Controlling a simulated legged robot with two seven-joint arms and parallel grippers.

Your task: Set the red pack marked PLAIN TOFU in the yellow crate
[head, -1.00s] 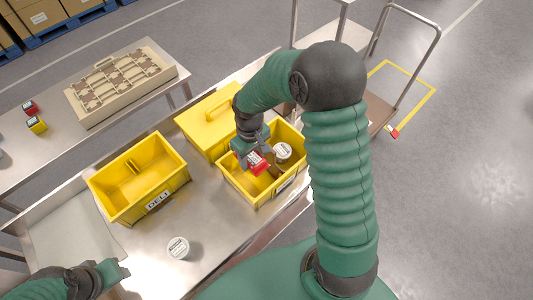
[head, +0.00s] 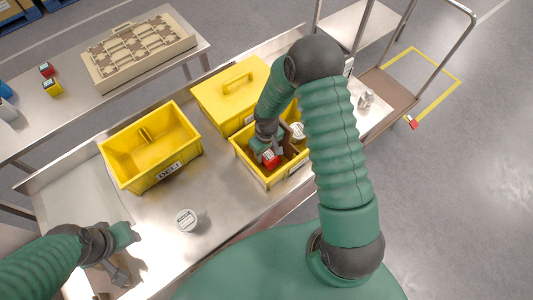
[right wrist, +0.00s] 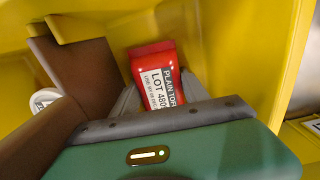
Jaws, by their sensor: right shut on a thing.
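The red pack (right wrist: 152,62) shows the words PLAIN TO and a LOT label in the right wrist view. It also shows as a small red patch in the head view (head: 271,158). My right gripper (head: 268,153) is shut on the pack and reaches down inside a small open yellow crate (head: 262,178). Yellow walls surround the pack in the right wrist view. Whether the pack touches the crate floor cannot be told. My left gripper (head: 122,258) is over the left of the table, away from the crate; its jaw state is unclear.
A brown divider (right wrist: 85,75) and a white-lidded tub (head: 297,130) are inside the small crate. A yellow DELI crate (head: 180,165) and a lidded yellow box (head: 222,97) stand beside it. Another white-lidded tub (head: 186,219) stands on the steel table. A beige tray (head: 140,50) lies behind.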

